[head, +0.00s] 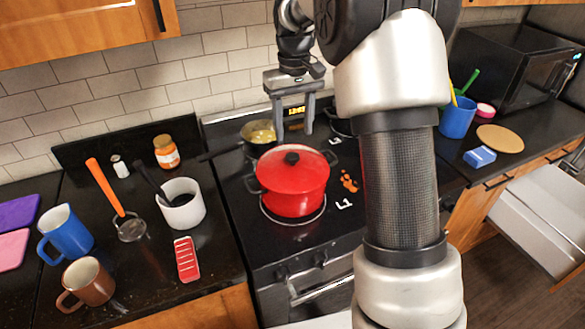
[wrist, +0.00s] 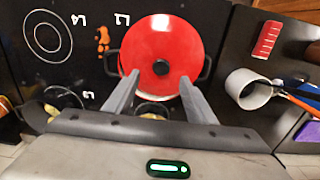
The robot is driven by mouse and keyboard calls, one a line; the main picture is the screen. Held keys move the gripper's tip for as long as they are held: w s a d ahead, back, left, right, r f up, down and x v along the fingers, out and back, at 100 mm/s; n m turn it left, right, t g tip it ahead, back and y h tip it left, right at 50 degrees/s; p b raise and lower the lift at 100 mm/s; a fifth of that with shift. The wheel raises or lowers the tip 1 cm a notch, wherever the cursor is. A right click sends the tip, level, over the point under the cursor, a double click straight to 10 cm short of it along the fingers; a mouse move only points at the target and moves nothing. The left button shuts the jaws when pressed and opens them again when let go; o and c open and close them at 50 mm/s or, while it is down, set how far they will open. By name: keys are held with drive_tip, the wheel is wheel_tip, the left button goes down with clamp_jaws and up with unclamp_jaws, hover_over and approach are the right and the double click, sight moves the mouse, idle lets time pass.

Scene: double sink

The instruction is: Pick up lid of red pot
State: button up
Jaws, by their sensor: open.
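The red pot (head: 291,195) stands on a front burner of the black stove in the head view, between its two dark side handles. In the wrist view the lid (wrist: 163,40) is seen from above, with the knob (wrist: 161,67) ahead of my fingertips. My gripper (head: 294,132) is open and empty, pointing down behind and above the pot. Its two fingers show in the wrist view (wrist: 160,76), spread to either side of the knob's line and apart from it.
A pan with yellow contents (head: 260,133) sits on a back burner beside my gripper. An empty burner (wrist: 48,37) is beside the pot.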

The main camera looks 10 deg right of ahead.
sight(293, 156)
wheel_tip(293, 156, down, 8)
drive_tip(key=shift+s+a+r+p, duration=0.1)
drive_tip(key=shift+a+r+p, duration=0.1)
drive_tip(key=shift+p, duration=0.1)
clamp_jaws()
idle(0.3)
